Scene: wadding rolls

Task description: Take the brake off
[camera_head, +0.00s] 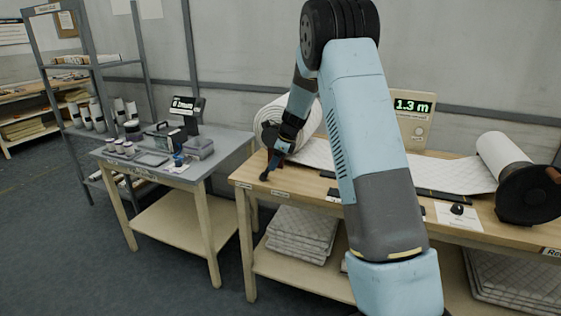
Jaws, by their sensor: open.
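My gripper (270,174) is open, at the left end of the wooden workbench (262,181). It points down, with its dark fingertips low over the bench's front left corner. The left white wadding roll (276,112) stands just behind my wrist, and a dark round part shows at its end. I cannot make out a brake for certain; my wrist and fingers cover part of that area. A white sheet of wadding (445,174) runs along the bench to the right roll (502,150), which has a large black end disc (528,194).
A display reading 1.3 m (412,106) stands at the back. A small black object (457,209) sits on a white card. A grey side table (225,146) with jars and a scale stands left, with a gap before the bench. Folded wadding (300,232) lies below.

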